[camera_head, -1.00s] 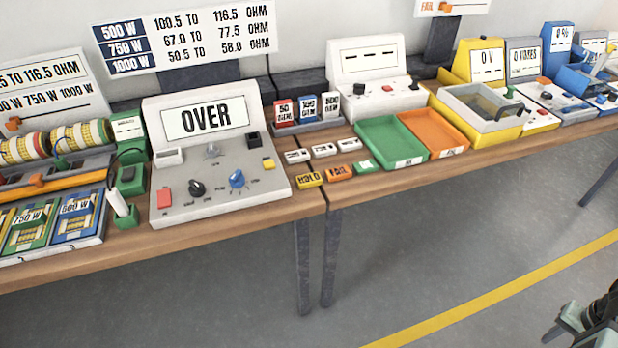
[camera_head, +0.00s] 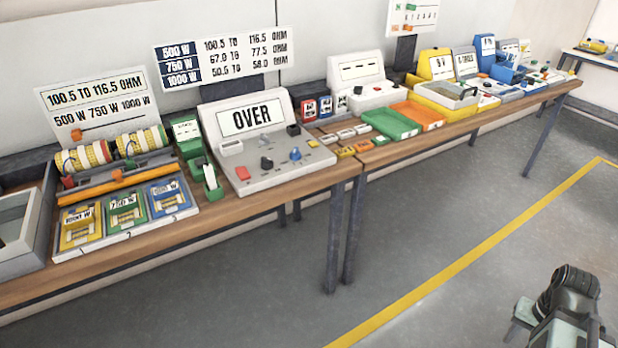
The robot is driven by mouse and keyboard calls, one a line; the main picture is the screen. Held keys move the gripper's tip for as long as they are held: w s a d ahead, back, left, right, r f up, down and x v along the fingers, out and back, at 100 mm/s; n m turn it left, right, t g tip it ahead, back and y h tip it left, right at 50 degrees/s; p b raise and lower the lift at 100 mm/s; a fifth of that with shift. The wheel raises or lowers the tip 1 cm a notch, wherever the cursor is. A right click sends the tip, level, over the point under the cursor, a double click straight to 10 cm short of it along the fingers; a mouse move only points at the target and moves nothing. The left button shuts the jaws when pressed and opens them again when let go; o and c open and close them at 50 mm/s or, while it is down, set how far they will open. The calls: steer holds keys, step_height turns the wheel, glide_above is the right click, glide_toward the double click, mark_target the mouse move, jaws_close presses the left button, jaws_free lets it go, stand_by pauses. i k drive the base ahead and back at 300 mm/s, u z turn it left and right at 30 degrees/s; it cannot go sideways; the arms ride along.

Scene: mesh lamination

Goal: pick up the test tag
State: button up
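Small tags lie on the bench right of the big meter. A yellow tag (camera_head: 345,151), an orange tag (camera_head: 364,146) and a green tag (camera_head: 380,140) form a front row, with small white pieces (camera_head: 346,134) behind them. Their print is too small to read here, so I cannot tell which is the test tag. My arm's dark end with pale grey-green parts, which looks like my gripper (camera_head: 556,322), is at the bottom right, over the floor and far from the tags. Its fingertips are not clear.
A green tray (camera_head: 390,124) and an orange tray (camera_head: 418,115) stand right of the tags. Coils and coloured wattage cards (camera_head: 126,212) lie at left. The floor before the benches is open, with a yellow line (camera_head: 480,247).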

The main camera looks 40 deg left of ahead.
mark_target(346, 152)
steer(key=k, duration=0.7)
steer(key=u, duration=1.85)
steer(key=i, duration=1.05)
